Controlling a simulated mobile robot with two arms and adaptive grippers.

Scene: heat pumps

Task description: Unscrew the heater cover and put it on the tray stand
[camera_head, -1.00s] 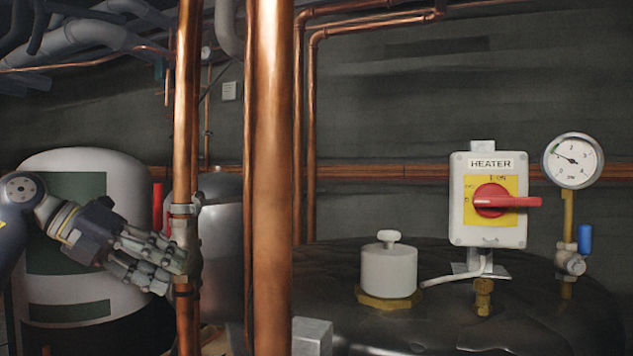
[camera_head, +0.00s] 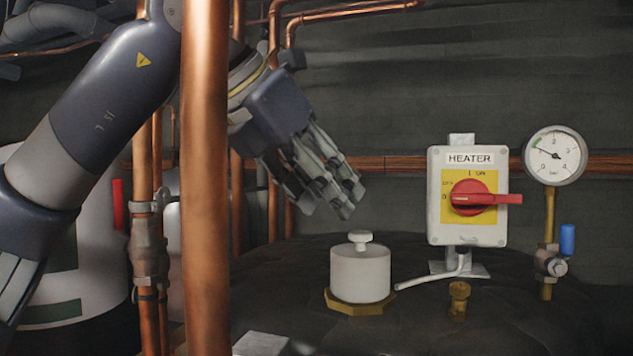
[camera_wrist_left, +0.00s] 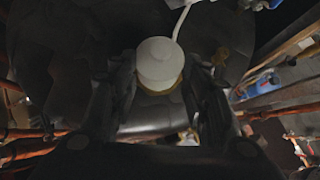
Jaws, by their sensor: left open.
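The heater cover (camera_head: 360,274) is a white cylinder with a small knob on top, upright on a brass hex base (camera_head: 340,305) on the dark tank. My left gripper (camera_head: 335,195) is open and empty, above and to the left of the cover, its fingers slanting down toward it. In the left wrist view the cover (camera_wrist_left: 158,62) shows between and beyond the open fingers, which do not visibly touch it. My right gripper is not in view. I cannot make out the tray stand.
A heater switch box (camera_head: 434,225) with a red handle and a pressure gauge (camera_head: 555,156) stand right of the cover. A white cable (camera_head: 425,279) runs beside it. A thick copper pipe (camera_head: 205,180) stands in front of my left arm.

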